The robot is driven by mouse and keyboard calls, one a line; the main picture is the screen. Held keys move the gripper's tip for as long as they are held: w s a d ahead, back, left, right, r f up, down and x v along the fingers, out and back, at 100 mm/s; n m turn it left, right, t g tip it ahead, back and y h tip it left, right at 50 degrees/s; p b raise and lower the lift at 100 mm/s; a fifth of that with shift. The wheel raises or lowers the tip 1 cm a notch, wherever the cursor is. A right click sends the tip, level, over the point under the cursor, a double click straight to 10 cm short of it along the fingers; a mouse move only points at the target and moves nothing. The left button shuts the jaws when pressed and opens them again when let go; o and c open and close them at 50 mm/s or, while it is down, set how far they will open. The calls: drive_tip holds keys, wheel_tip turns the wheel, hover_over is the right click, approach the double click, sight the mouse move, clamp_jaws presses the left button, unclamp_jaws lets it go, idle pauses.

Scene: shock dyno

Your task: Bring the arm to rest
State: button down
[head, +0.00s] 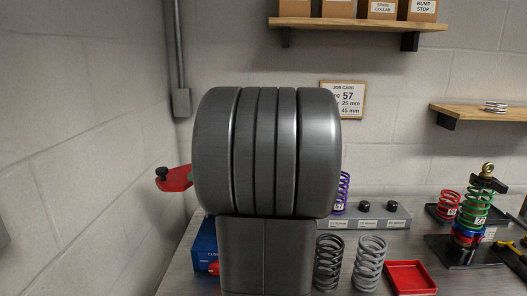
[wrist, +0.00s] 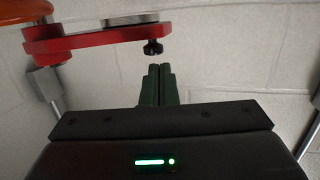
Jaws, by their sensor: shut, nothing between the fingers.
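My gripper (wrist: 159,84) shows in the wrist view with its two dark fingers together and nothing between them. It points up toward a block wall, just below a black knob (wrist: 153,48) on a red arm-like bracket (wrist: 80,42). The fingers look apart from the knob, though the depth between them is hard to judge. In the head view my own grey arm link fills the middle and hides my gripper. The red bracket (head: 175,181) with its black knob (head: 161,173) sticks out to the left of my arm there.
The metal bench (head: 340,279) holds a dark spring (head: 328,262), a grey spring (head: 370,262), a red tray (head: 409,277), a blue box (head: 205,245) and a shock with a green spring (head: 477,205). A wall shelf (head: 357,24) and a job card (head: 344,100) are behind.

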drive_tip(key=b+v, duration=0.3)
drive_tip(key=v, duration=1.1)
drive_tip(key=shift+w+g, duration=0.3)
drive_tip(key=shift+f, duration=0.15)
